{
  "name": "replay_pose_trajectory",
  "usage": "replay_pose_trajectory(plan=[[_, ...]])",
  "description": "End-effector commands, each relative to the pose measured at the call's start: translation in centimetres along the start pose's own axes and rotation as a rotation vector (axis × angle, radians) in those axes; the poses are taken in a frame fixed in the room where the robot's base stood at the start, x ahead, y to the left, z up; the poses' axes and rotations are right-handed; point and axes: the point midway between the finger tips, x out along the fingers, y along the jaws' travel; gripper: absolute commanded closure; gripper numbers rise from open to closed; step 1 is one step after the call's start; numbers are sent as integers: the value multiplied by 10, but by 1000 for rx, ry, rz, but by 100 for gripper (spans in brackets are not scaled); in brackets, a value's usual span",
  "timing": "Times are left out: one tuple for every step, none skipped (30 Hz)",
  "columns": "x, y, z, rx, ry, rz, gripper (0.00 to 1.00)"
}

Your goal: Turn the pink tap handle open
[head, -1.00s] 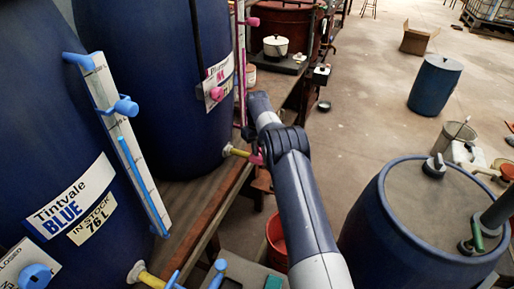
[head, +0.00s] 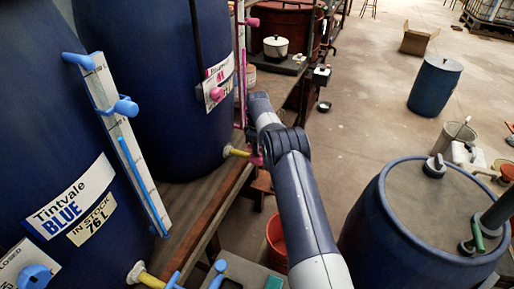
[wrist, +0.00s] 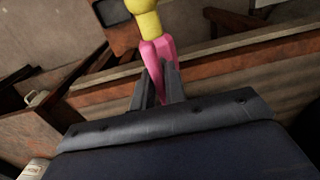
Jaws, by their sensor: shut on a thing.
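The pink tap handle (wrist: 153,52) shows in the wrist view, joined to a yellow tap body (wrist: 146,18) above it. My gripper (wrist: 157,85) is shut on the pink handle, with a dark finger on each side of it. In the head view the yellow tap (head: 237,152) sticks out low from the far blue vat (head: 150,120). A bit of the pink handle (head: 257,160) shows at its end. My arm hides the gripper and most of the handle there.
The vats stand on a wooden bench whose front edge (head: 205,215) runs below the tap. A red bucket (head: 277,240) is on the floor under it. A near blue vat (head: 40,130) is at left. A blue drum (head: 425,220) stands at right.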

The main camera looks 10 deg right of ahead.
Motion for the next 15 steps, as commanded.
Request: replay_pose_trajectory(plan=[[-1, 0, 0, -4, 2, 2, 100], [-1, 0, 0, -5, 2, 2, 100], [-1, 0, 0, -7, 2, 2, 100], [-1, 0, 0, -7, 2, 2, 100], [-1, 0, 0, -7, 2, 2, 100], [-1, 0, 0, -8, 2, 2, 100], [-1, 0, 0, -7, 2, 2, 100], [-1, 0, 0, -7, 2, 2, 100], [-1, 0, 0, -7, 2, 2, 100], [-1, 0, 0, -7, 2, 2, 100], [-1, 0, 0, -7, 2, 2, 100], [-1, 0, 0, -7, 2, 2, 100], [-1, 1, 0, -7, 2, 2, 87], [-1, 0, 0, -7, 2, 2, 84], [-1, 0, 0, -7, 2, 2, 81]])
